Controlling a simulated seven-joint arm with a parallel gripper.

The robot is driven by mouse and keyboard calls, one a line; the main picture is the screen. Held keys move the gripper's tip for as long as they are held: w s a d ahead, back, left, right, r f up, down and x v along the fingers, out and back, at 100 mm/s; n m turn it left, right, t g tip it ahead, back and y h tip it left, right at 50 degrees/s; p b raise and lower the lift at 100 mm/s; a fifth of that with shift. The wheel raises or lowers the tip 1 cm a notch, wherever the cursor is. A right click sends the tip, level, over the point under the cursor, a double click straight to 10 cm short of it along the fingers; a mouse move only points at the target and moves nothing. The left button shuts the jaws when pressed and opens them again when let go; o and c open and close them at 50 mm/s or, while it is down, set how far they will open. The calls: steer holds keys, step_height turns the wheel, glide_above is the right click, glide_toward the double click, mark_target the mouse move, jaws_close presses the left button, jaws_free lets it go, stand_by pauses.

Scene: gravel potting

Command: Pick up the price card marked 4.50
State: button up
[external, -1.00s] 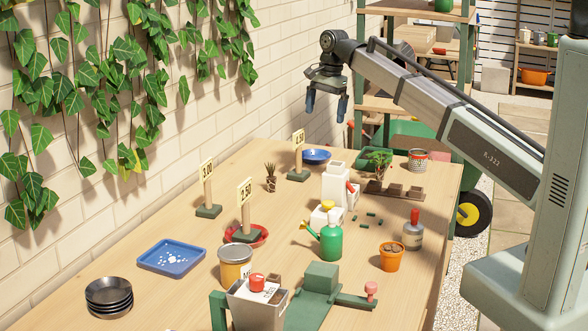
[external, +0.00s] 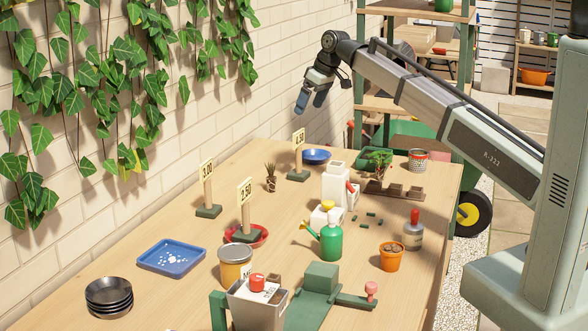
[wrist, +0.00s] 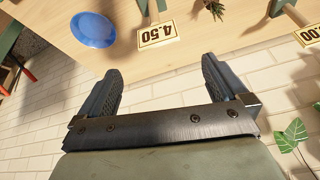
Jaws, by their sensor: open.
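The price card marked 4.50 (external: 299,138) stands upright on a wooden post with a dark green base, towards the far end of the table by the brick wall. It also shows in the wrist view (wrist: 159,34), beyond and between my fingertips. My gripper (external: 311,101) is open and empty, above and a little beyond the card, apart from it. Its two blue-grey fingers (wrist: 161,74) frame the lower part of the wrist view. The cards marked 3.00 (external: 207,171) and 2.50 (external: 245,191) stand nearer the camera on similar posts.
A blue dish (external: 316,155) sits right beside the 4.50 stand. A small potted plant (external: 271,183) is at its left front. A white jug (external: 335,187) and a green watering can (external: 330,243) stand nearer. The brick wall (external: 275,80) runs close behind the cards.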

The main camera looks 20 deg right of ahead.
mark_target(300, 134)
steer(key=shift+n, duration=0.7)
steer(key=x, duration=0.8)
steer(key=shift+f, duration=0.3)
steer(key=shift+d+x, duration=0.15)
steer(key=shift+x, duration=1.2)
steer(key=shift+d+x, duration=0.15)
steer(key=shift+x, duration=1.15)
steer(key=shift+s+f, duration=0.1)
steer(key=shift+s, duration=0.1)
steer(key=shift+c, duration=0.3)
steer(key=c, duration=1.5)
steer(key=shift+o, duration=0.2)
